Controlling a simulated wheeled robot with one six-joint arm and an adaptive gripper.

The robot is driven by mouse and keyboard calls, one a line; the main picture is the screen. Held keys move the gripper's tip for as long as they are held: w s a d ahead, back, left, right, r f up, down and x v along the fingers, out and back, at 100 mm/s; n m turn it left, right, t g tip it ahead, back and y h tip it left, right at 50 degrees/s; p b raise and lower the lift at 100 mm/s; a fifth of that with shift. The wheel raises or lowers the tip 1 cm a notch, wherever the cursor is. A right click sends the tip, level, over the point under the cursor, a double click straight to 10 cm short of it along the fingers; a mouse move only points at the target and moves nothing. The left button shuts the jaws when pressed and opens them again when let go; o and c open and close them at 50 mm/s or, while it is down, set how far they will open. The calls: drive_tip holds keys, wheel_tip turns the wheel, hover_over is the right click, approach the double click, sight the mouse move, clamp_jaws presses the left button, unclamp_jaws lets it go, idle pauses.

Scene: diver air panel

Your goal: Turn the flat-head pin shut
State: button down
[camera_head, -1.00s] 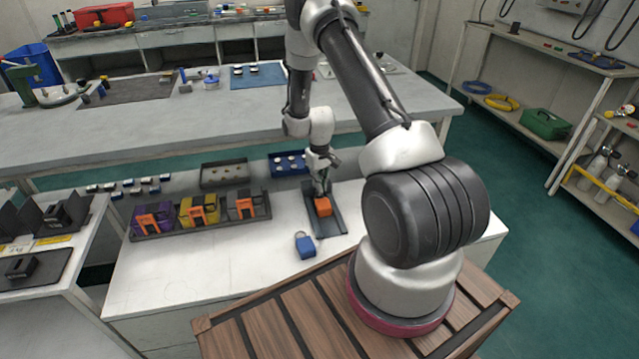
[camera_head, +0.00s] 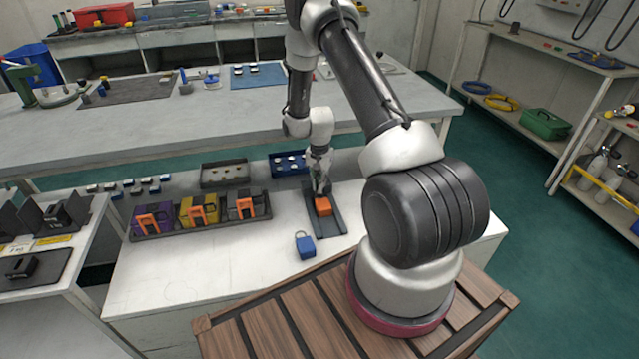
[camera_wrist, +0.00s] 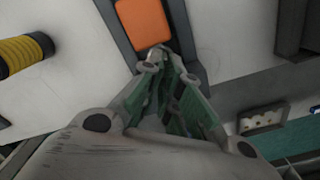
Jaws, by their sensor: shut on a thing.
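My gripper (camera_head: 319,192) points down over a dark grey plate (camera_head: 335,222) on the white bench. It is just behind an orange block (camera_head: 323,207) that sits on this plate. In the wrist view, my gripper's fingertips (camera_wrist: 168,66) come close together beside the orange block (camera_wrist: 142,22), over the dark plate. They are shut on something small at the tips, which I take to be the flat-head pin. The fingers mostly hide it, so its angle cannot be told.
Purple, yellow and black units with orange clips stand in a dark tray (camera_head: 262,213) to the left. A blue padlock-like block (camera_head: 306,247) stands in front. A blue tray (camera_head: 277,169) and a grey tray (camera_head: 226,182) lie behind.

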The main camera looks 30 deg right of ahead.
drive_tip(key=m, duration=0.5)
drive_tip(key=shift+w+r+m, duration=0.1)
drive_tip(key=shift+m, duration=0.2)
drive_tip(key=m, duration=0.4)
drive_tip(key=shift+m, duration=0.4)
drive_tip(key=c, duration=1.6)
unclamp_jaws()
drive_tip(key=shift+c, duration=0.2)
wheel_tip(320, 180, up, 12)
